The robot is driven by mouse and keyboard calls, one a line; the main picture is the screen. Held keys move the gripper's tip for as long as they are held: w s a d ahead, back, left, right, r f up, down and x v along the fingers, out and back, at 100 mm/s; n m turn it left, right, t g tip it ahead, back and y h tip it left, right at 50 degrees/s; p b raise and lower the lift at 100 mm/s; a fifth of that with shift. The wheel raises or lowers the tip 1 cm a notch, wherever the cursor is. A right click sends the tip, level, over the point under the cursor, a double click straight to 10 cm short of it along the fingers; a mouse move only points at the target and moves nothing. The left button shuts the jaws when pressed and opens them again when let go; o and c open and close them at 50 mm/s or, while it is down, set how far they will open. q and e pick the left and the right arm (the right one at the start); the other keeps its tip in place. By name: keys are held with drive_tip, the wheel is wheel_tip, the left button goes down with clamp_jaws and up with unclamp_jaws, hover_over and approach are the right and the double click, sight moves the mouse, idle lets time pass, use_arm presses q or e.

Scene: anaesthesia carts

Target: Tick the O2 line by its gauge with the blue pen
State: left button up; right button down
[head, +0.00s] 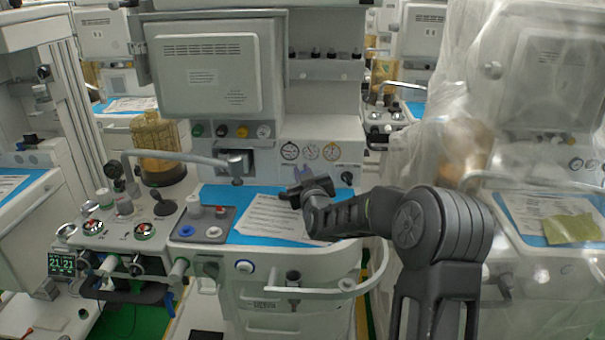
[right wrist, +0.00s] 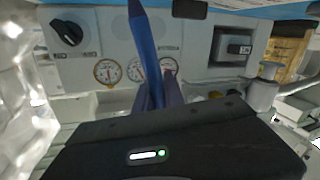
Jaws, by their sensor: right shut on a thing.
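The blue pen (right wrist: 143,38) is held in my right gripper (right wrist: 157,88), with much of it standing clear of the fingers. In the head view my right gripper (head: 302,174) is over the worktop, in front of the gauge panel, and its fingers are small and hard to make out. A white printed sheet (head: 265,222) lies on the blue mat below and left of it, partly hidden by my arm. Its lines are too small to read. Three round gauges (head: 310,152) sit on the panel behind; they also show in the right wrist view (right wrist: 137,70).
A grey tray (head: 205,224) with coloured knobs stands left of the sheet. A jointed metal arm (head: 190,158) reaches over the worktop's left side. A white rail (head: 325,292) curves along the front. A plastic-draped cart (head: 530,120) is on the right.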

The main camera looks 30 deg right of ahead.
drive_tip(key=shift+f+b, duration=0.4)
idle(0.3)
drive_tip(key=shift+s+d+b, duration=0.3)
drive_tip(key=shift+s+b, duration=0.05)
drive_tip(key=shift+b, duration=0.8)
idle(2.0)
wheel_tip(320, 180, up, 7)
drive_tip(key=p, duration=0.3)
drive_tip(key=shift+p, duration=0.3)
idle(0.4)
